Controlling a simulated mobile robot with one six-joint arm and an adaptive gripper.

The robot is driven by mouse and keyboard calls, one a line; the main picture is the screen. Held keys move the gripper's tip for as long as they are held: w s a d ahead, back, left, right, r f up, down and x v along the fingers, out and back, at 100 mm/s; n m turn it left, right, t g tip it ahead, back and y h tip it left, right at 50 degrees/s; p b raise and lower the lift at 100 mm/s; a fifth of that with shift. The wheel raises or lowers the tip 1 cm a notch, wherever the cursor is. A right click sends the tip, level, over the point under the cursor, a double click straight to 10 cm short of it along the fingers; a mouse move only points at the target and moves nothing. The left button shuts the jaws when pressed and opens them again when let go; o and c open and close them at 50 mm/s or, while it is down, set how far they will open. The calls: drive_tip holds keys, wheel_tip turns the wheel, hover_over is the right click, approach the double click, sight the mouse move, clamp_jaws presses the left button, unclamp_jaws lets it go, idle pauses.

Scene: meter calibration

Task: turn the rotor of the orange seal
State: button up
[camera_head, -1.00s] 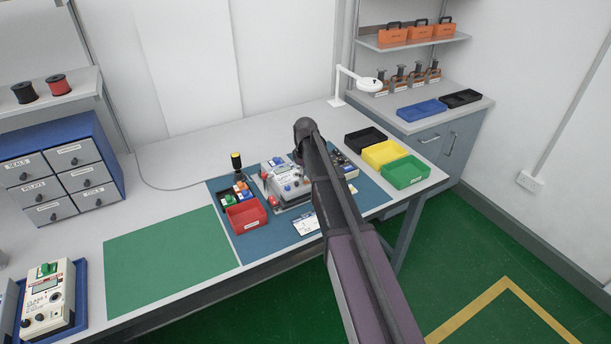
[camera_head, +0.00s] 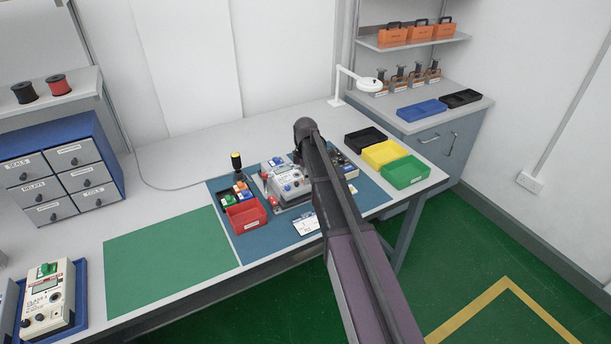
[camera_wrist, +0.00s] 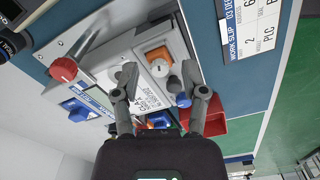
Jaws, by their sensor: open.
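In the wrist view, the orange seal (camera_wrist: 157,53) is a small orange block with a pale rotor on its face, set on the light-grey meter (camera_wrist: 118,72). My gripper (camera_wrist: 160,74) is open, with nothing between its fingers. Its fingertips straddle a round white knob (camera_wrist: 160,68) below the seal in the picture; I cannot tell whether they touch anything. A blue knob (camera_wrist: 183,100) is beside the right finger. In the head view, the meter (camera_head: 288,181) stands on the blue mat, partly hidden by my arm, which also hides the gripper.
A red lever knob (camera_wrist: 63,69) stands left of the meter in the wrist view. A red tray (camera_head: 246,216) and a small parts box (camera_head: 236,193) stand left of the meter in the head view. Black, yellow and green bins (camera_head: 405,171) are at right. The green mat (camera_head: 165,255) is clear.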

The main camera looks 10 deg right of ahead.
drive_tip(key=n, duration=0.4)
drive_tip(key=shift+n, duration=0.3)
wheel_tip(320, 180, up, 14)
drive_tip(key=p, duration=1.4)
drive_tip(key=s+f+m+b, duration=0.3)
drive_tip(key=s+m, duration=0.8)
drive_tip(key=s, duration=0.3)
drive_tip(key=s+f+m+b, duration=0.4)
drive_tip(key=s+m, duration=0.6)
drive_tip(key=s, duration=0.5)
drive_tip(key=shift+m, duration=0.4)
drive_tip(key=w+d+r+n+t+y+p, duration=0.1)
drive_tip(key=w+n, duration=0.4)
drive_tip(key=w, duration=0.7)
drive_tip(key=w+d+r+n+t+y+p, duration=0.1)
drive_tip(key=w+r+n, duration=0.4)
drive_tip(key=w, duration=0.8)
drive_tip(key=d+y+p, duration=0.1)
drive_tip(key=d+p, duration=0.1)
drive_tip(key=shift+w+d+t+y, duration=0.15)
drive_tip(key=shift+d+t+y, duration=0.15)
drive_tip(key=shift+d+t, duration=0.1)
